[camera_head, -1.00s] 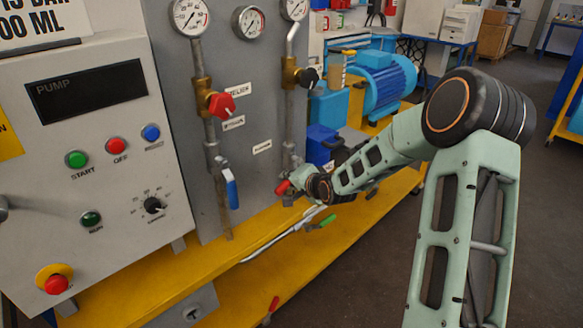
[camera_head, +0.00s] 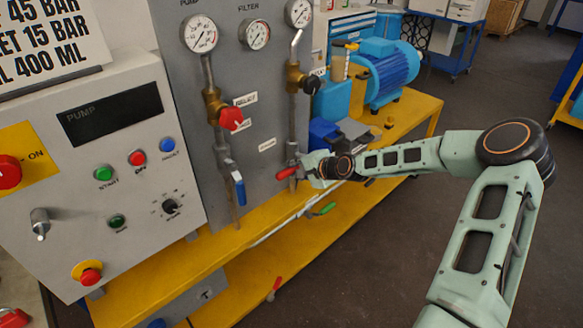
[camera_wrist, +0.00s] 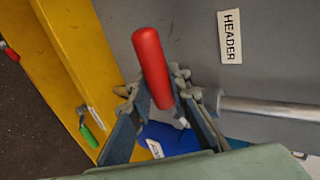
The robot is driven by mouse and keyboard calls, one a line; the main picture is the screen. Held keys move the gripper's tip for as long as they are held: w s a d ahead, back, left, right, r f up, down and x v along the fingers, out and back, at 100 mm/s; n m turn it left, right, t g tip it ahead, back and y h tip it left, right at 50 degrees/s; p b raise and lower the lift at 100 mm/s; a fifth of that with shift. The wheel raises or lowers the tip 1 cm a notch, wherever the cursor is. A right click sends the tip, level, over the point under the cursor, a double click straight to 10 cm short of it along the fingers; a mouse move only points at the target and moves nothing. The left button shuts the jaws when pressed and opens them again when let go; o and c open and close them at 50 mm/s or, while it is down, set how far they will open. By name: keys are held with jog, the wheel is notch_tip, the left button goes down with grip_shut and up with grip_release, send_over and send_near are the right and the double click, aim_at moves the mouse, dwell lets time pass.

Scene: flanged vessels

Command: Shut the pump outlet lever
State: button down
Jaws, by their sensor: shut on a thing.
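A lever with a red handle (camera_head: 286,174) sits low on the right-hand pipe of the grey panel (camera_head: 255,107). In the wrist view the red handle (camera_wrist: 151,62) sticks out between my fingers. My gripper (camera_wrist: 155,90) is shut on this lever, with one finger on each side. In the head view my gripper (camera_head: 306,171) is at the lever, and it partly hides the valve body. A label beside it reads HEADER (camera_wrist: 230,37). I cannot read which lever is marked as the pump outlet.
A blue lever (camera_head: 238,189) hangs on the left pipe. A green lever (camera_head: 322,209) and another red lever (camera_head: 274,288) sit lower, by the yellow frame (camera_head: 160,268). The control box (camera_head: 75,190) stands left. A blue motor (camera_head: 386,72) is behind.

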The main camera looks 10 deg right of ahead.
jog(key=shift+a, duration=0.1)
dwell(0.3)
jog(key=c, duration=1.8)
grip_release()
jog(key=shift+o, duration=0.2)
jog(key=shift+r, duration=0.1)
jog(key=v, duration=1.2)
